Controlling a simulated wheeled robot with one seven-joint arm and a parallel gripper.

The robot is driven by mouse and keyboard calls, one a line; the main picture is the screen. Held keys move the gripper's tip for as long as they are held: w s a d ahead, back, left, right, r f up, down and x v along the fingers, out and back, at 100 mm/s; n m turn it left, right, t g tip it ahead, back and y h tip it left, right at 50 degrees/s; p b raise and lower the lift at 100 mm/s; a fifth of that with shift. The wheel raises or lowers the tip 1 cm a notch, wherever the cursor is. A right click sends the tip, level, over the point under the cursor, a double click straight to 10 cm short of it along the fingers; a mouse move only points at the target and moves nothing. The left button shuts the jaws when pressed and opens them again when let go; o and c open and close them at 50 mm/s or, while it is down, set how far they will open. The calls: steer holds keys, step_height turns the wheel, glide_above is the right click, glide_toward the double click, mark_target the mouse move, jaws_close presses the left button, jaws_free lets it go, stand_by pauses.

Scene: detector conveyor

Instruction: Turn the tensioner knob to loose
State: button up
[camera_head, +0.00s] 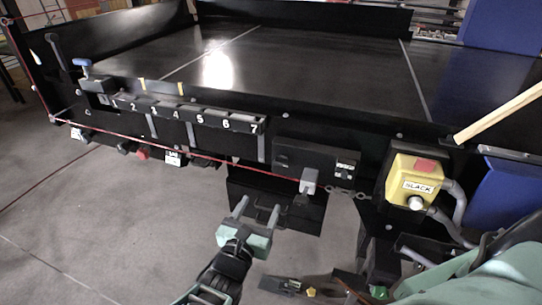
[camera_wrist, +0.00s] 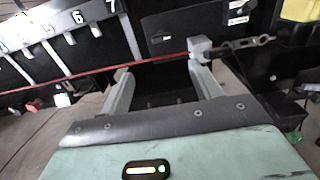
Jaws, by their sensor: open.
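A yellow box (camera_head: 412,178) labelled SLACK hangs on the conveyor's right front side, with a red top button and a pale round knob (camera_head: 416,203) on its face. I cannot tell for sure that this is the tensioner knob. A red cord runs along the conveyor to a grey block (camera_head: 308,182), which a chain joins towards the yellow box. The block also shows in the wrist view (camera_wrist: 200,47), beyond my right finger. My gripper (camera_head: 257,208) is open and empty, below and left of the block, with the fingers pointing at the conveyor front. The box's corner (camera_wrist: 299,10) shows at the wrist view's upper right.
A numbered strip (camera_head: 190,114) and the red cord line the front edge. A blue-topped handle (camera_head: 83,65) stands at the left. A black box (camera_head: 275,200) lies beyond my fingers. A wooden stick (camera_head: 500,112) juts in at the right. The floor at left is clear.

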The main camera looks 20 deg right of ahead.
mark_target(281, 165)
steer(key=b+x, duration=0.1)
steer(key=x, duration=1.5)
steer(key=shift+d+f+b, duration=0.1)
steer(key=shift+b, duration=0.3)
steer(key=shift+c, duration=0.3)
steer(key=c, duration=0.9)
